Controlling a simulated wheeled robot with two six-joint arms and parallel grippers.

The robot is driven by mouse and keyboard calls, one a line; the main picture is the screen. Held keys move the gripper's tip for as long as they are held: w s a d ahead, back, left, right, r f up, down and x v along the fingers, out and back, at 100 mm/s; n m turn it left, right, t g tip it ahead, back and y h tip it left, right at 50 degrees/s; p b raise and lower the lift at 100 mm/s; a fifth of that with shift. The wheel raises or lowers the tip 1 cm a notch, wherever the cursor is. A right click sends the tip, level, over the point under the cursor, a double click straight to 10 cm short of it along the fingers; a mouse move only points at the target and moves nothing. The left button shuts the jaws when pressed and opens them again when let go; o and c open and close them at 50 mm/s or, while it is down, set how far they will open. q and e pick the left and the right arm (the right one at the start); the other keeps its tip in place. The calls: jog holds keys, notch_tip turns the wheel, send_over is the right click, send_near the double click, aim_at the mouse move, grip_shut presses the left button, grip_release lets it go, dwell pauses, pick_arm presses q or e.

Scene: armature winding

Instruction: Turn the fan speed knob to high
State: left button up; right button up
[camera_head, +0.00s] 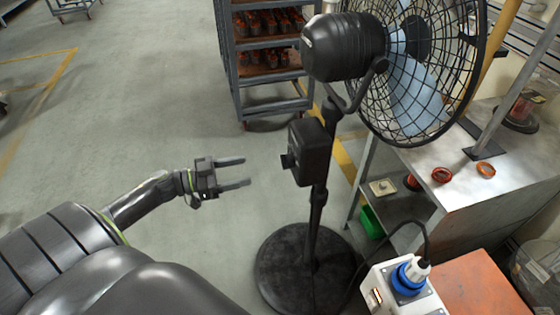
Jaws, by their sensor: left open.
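A black pedestal fan stands in front of me, with its caged head (415,65) at the top right and its round base (308,268) on the floor. A black control box (312,150) is fixed to its pole. A small dark knob (287,161) sticks out from the left side of the box; its setting cannot be read. My left gripper (243,172) is open and empty, to the left of the box, with its fingers pointing right towards the knob and a gap between them. My right gripper is not in view.
A shelf rack (243,75) with orange-brown parts stands behind the fan. A metal workbench (465,185) is on the right. A white power box (405,292) with a blue plug (409,277) sits at the lower right. The floor on the left is clear.

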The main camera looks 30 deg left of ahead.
aim_at(287, 161)
pick_arm(q)
jog(key=p+x, duration=0.1)
jog(key=x, duration=1)
jog(key=shift+w, duration=0.35)
jog(key=shift+d, duration=0.1)
jog(key=shift+c, duration=0.2)
jog(key=c, duration=0.9)
